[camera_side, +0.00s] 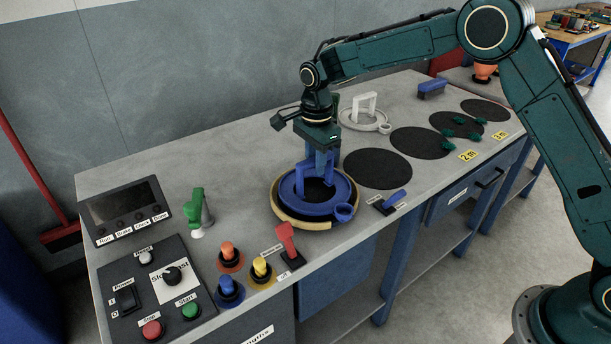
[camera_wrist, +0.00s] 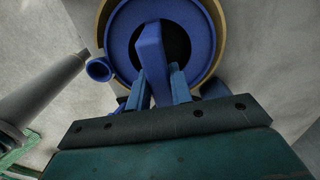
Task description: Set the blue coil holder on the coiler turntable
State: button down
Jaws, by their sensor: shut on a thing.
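The blue coil holder (camera_side: 288,186) is a ring with an upright arched handle and a small cup (camera_side: 344,212) on its front right rim. It is at the coiler turntable (camera_side: 300,223), a round base with a tan rim and a black middle. My gripper (camera_side: 320,172) points down and is shut on the handle. In the wrist view the handle (camera_wrist: 150,50) stands between the two fingers (camera_wrist: 160,88), and the ring lies inside the tan rim (camera_wrist: 222,40). I cannot tell whether the holder rests fully on the turntable or is slightly above it.
A green-handled lever (camera_side: 197,208) stands left of the turntable. A red lever (camera_side: 287,240), coloured knobs and a control panel (camera_side: 150,290) are in front-left. A small blue switch (camera_side: 392,201) is close at right. A white holder (camera_side: 364,118) and black round mats (camera_side: 377,169) lie farther right.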

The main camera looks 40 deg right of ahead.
jog(key=shift+f, duration=0.65)
dwell(0.5)
jog(key=c, duration=1.2)
grip_release()
jog(key=shift+o, duration=0.2)
notch_tip(320, 180, up, 14)
jog(key=shift+f, duration=0.1)
